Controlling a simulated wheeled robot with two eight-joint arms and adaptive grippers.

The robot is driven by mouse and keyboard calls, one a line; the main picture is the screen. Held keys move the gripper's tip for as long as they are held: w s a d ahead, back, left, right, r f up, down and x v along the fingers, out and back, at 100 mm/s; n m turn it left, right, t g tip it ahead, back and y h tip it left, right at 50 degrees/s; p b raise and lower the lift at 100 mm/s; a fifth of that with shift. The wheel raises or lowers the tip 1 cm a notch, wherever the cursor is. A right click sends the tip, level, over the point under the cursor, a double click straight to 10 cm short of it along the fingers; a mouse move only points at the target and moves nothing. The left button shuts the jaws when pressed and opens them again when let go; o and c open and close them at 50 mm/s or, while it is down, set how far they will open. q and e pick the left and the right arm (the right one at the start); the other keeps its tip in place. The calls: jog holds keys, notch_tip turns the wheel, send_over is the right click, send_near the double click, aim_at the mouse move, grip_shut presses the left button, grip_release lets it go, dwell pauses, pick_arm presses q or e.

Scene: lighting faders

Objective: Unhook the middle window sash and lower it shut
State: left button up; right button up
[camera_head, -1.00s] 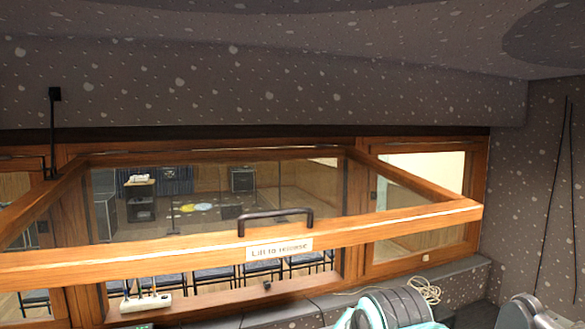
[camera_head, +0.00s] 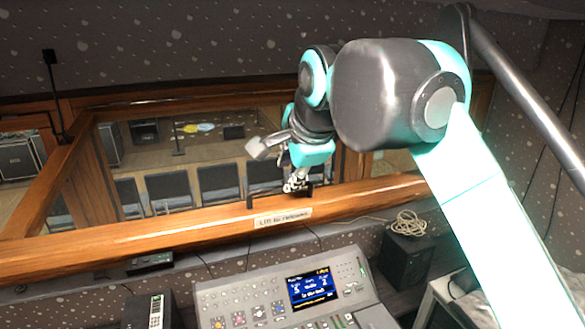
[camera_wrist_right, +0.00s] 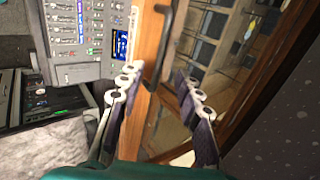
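The middle sash (camera_head: 160,231) is a wooden frame that stands swung out towards me, with a "Lift to release" label (camera_head: 283,217) on its front rail. A dark handle (camera_head: 250,198) sits on that rail, partly hidden by my right gripper (camera_head: 295,182). A black rod (camera_head: 56,95) runs from the wall above to the sash's left side. In the right wrist view, my right gripper (camera_wrist_right: 158,76) is open, and the handle (camera_wrist_right: 168,40) runs between its spread fingertips. I cannot tell whether they touch it. My left gripper is not in view.
A mixing console (camera_head: 285,290) with a lit screen stands below the sash rail. A dark speaker box (camera_head: 405,258) with a coiled cable (camera_head: 408,223) on it is to the right. Chairs show through the window.

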aim_at(281, 187)
jog(key=b+x, duration=0.3)
jog(key=x, duration=0.4)
jog(key=shift+w+f, duration=0.2)
jog(key=shift+x, duration=0.9)
grip_shut()
dwell(0.6)
